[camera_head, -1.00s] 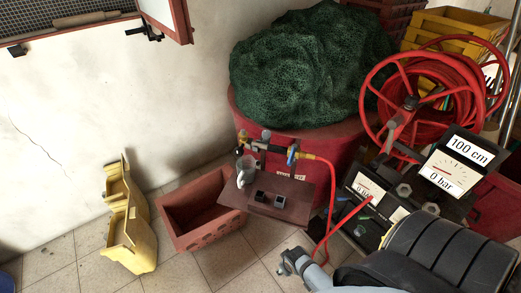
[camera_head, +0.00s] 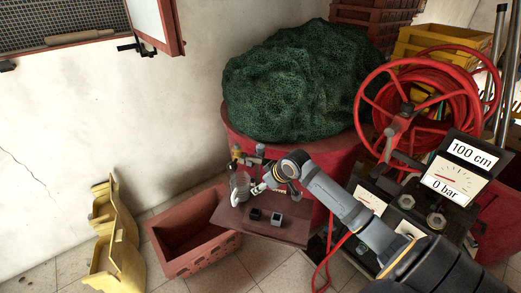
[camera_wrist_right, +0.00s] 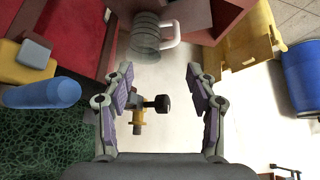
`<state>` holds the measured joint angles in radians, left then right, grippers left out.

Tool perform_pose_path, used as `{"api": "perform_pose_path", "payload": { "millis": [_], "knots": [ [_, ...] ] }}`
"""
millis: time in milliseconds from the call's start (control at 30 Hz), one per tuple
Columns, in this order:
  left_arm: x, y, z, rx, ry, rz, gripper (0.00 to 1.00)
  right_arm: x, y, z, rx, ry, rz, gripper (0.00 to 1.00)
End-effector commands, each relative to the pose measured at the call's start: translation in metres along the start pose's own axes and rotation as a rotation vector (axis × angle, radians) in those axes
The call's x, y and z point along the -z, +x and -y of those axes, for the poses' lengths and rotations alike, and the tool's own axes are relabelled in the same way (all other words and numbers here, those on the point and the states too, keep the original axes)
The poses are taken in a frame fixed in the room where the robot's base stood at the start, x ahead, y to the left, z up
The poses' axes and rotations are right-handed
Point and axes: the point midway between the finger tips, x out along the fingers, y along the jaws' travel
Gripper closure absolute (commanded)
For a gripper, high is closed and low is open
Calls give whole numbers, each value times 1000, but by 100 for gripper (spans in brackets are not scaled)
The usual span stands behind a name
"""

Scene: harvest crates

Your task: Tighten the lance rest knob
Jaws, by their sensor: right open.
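In the right wrist view, a small black knob (camera_wrist_right: 162,103) on a short stem joins a brass-coloured fitting (camera_wrist_right: 137,118); it looks like the lance rest knob. It sits between the spread fingers of my right gripper (camera_wrist_right: 160,90), which is open, with gaps on both sides. In the head view my right gripper (camera_head: 262,184) is over the small brown shelf (camera_head: 288,233), close to the grey mug (camera_head: 240,186). Yellow and grey fittings (camera_head: 238,154) show behind it. My gripper and wrist hide much of the lance there. My left gripper is out of view.
The mug (camera_wrist_right: 146,38) stands near the fingertips in the wrist view. Two small dark blocks (camera_head: 265,217) are on the shelf. A red barrel (camera_head: 240,122) carrying green netting is behind. A red hose reel (camera_head: 425,100) and gauge box (camera_head: 458,168) stand right. An empty red crate (camera_head: 170,232) lies left.

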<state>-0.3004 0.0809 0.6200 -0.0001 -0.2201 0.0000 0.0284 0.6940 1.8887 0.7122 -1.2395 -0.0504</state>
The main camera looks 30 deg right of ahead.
Motion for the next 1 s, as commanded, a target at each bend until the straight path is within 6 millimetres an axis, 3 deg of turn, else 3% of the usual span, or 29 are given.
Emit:
{"api": "perform_pose_path", "payload": {
  "millis": [33,100,200,267,433,567,1000],
  "knots": [
    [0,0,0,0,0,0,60,24,-11,-29,-17,13,-36,42],
    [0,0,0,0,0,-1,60,53,-27,-62,-24,43,-88,42],
    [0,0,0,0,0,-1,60,82,-49,-98,-35,83,-150,42],
    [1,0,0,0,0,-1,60,92,-58,-109,-36,97,-173,42],
    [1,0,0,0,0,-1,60,96,-61,-114,-34,108,-185,42],
    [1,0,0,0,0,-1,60,99,-50,-114,-32,112,-188,42],
    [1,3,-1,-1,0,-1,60,113,32,-117,-32,110,-184,42]
  ]
}}
